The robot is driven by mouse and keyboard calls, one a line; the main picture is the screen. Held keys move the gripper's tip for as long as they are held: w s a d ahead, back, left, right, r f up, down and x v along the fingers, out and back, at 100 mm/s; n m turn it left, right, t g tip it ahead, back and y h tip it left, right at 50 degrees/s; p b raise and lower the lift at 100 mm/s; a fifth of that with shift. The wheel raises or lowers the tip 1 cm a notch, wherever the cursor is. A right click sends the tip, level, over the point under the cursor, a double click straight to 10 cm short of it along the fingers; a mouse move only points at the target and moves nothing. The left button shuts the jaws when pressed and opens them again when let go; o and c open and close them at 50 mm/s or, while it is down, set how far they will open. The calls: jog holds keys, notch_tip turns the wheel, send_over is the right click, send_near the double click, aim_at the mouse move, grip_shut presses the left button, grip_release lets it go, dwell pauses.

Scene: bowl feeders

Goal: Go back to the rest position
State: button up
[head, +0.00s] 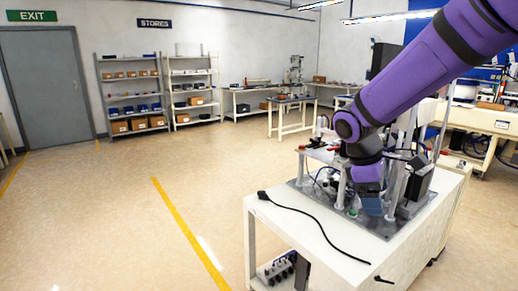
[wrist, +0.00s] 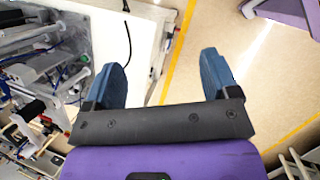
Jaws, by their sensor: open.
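My gripper (wrist: 162,82) shows in the wrist view with two blue fingers spread wide apart and nothing between them. Past the fingers are the pale floor and a yellow line. In the head view my purple arm reaches in from the upper right, and my gripper (head: 370,206) is low over the white workbench (head: 290,238), close beside the bowl feeder station (head: 325,175). The fingers are small and partly hidden there. The station has metal posts, a grey base plate and cables.
A black cable (head: 310,215) lies across the bench top. Shelves (head: 130,95) stand at the back wall beside a grey door (head: 48,88). Another bench (head: 488,122) with equipment is at the right. The floor (head: 110,215) left of the workbench is clear, with a yellow line (head: 190,235).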

jog(key=s+d+r+m+t+y, duration=0.2)
jog(key=s+r+m, duration=0.3)
jog(key=s, duration=0.5)
jog(key=s+d+r+m+t+y, duration=0.2)
jog(key=s+r+m, duration=0.3)
jog(key=s, duration=0.6)
jog(key=shift+d+m+t, duration=0.15)
jog(key=shift+m+t, duration=0.55)
jog(key=shift+t, duration=0.1)
